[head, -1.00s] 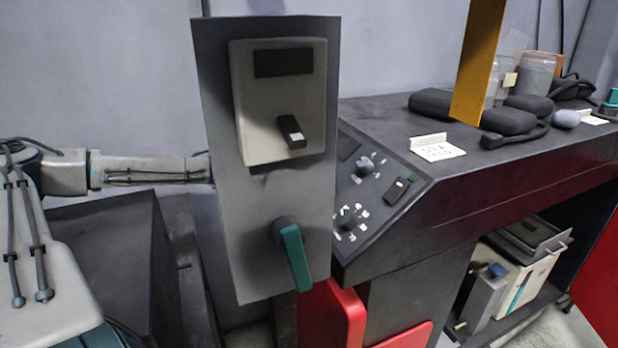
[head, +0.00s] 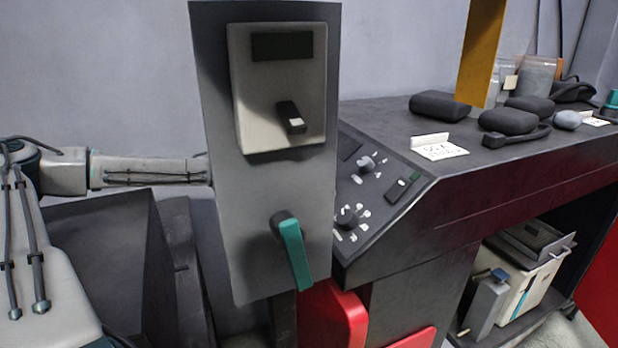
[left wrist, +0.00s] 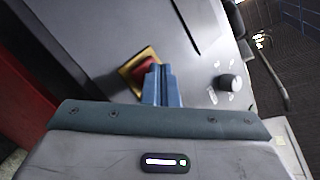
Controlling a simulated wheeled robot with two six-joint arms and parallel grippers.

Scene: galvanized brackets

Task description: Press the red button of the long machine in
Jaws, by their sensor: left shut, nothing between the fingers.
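The long machine (head: 425,225) is a dark console with a sloped control face and a flat top. Its red button (left wrist: 145,62), on a yellow square plate, shows in the left wrist view; I cannot make it out in the head view. My left gripper (left wrist: 162,72) is shut and empty. Its fingertips overlap the button's right side in the left wrist view; I cannot tell whether they touch it. In the head view my left arm passes behind a grey upright panel (head: 265,200), which hides the gripper. My right gripper is not in view.
The panel carries a teal-handled lever (head: 293,250) and stands close in front. A black knob (left wrist: 229,83) sits right of the button.

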